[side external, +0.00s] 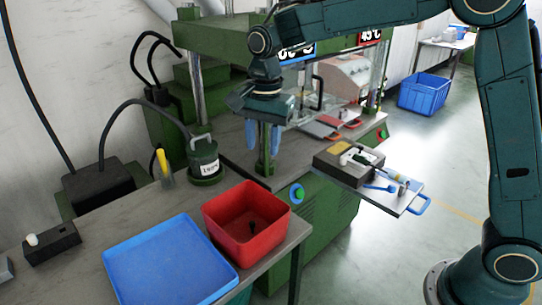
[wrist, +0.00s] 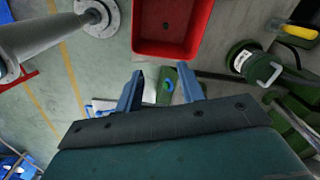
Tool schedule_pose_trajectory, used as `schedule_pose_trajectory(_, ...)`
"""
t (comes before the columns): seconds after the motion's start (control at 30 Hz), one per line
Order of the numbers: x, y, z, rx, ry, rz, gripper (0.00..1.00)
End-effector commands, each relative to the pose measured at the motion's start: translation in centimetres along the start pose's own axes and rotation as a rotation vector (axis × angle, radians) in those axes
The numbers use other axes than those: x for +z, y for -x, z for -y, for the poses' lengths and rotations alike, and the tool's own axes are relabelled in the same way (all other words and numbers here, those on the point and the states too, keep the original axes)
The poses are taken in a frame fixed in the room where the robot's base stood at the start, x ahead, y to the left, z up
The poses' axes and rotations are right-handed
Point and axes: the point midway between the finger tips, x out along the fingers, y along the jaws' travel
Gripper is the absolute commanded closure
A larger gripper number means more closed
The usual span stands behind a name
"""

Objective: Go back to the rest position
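My gripper (side external: 264,150) hangs pointing down in front of the green press, above the front edge of the bench. The red bin (side external: 252,248) stands on the bench left of the press, with a small dark piece inside. The bin (wrist: 140,48) also shows at the top of the wrist view, clear of the fingers.
A blue tray (side external: 165,262) lies on the bench, empty. A green pot (side external: 204,165) with a cable stands near a yellow-handled tool (side external: 163,165). A mould block (side external: 340,168) sits on a pulled-out plate with a blue handle. A blue crate (side external: 424,95) is on the floor.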

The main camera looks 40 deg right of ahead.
Motion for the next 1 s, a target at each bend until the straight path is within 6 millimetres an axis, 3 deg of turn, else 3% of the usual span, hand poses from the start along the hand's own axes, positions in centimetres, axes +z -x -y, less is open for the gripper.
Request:
schedule_pose_trajectory(0.2,-0.7,3.6,-4.2,-0.063,0.164,-0.021,0.61)
schedule_pose_trajectory(0.5,-1.0,6.9,-10.4,-0.138,0.401,-0.073,0.61)
schedule_pose_trajectory(1.0,-0.2,8.6,-21.0,-0.228,0.793,-0.217,0.61)
